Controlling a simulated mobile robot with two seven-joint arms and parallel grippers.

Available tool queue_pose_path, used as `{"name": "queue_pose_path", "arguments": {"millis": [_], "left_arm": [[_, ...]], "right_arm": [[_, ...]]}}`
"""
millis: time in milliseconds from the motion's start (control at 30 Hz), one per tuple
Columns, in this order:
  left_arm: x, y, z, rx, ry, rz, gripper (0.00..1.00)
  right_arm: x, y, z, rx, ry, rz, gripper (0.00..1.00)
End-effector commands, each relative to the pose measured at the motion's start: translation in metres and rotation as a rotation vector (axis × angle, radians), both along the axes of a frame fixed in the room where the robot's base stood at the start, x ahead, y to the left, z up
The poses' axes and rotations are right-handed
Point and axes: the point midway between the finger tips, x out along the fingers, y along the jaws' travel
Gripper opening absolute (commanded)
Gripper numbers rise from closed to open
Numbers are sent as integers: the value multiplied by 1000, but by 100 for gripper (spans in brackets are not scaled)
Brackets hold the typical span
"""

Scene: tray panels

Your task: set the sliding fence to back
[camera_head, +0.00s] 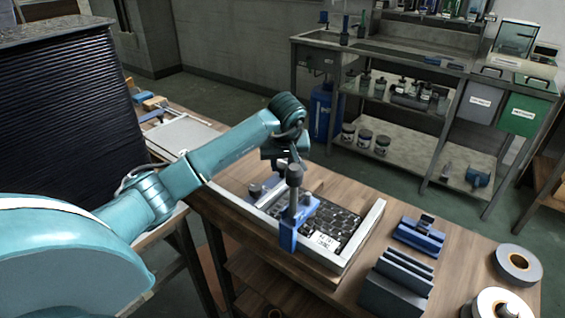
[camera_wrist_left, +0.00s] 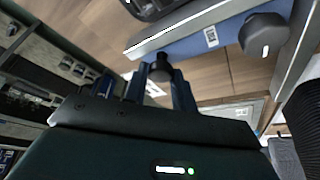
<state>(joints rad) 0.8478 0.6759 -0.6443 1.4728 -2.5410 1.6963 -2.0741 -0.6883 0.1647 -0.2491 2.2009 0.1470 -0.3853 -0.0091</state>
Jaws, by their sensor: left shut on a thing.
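In the left wrist view the fence (camera_wrist_left: 215,38) has a small white label and a large dark knob (camera_wrist_left: 265,35). My left gripper (camera_head: 288,160) is above the fence. The left wrist view shows its fingers (camera_wrist_left: 158,88) shut on a smaller dark knob (camera_wrist_left: 158,69). The exact contact is partly hidden. My right gripper is not in view.
Right of the tray stand a blue-grey slotted block (camera_head: 397,282), a small blue holder (camera_head: 420,236) and tape rolls (camera_head: 517,264). A flat pale panel (camera_head: 185,132) lies behind at left. A metal workbench (camera_head: 400,62) stands across the floor.

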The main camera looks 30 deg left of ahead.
Motion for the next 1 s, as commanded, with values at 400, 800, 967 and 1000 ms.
{"name": "queue_pose_path", "arguments": {"millis": [400,800,967,1000], "left_arm": [[5,108,1,5,0,10,0],[8,149,2,3,-4,3,0],[8,150,2,5,-6,4,0],[8,150,3,6,-6,6,27]], "right_arm": [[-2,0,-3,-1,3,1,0],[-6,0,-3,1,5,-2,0],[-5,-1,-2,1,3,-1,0],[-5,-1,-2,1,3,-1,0]]}}
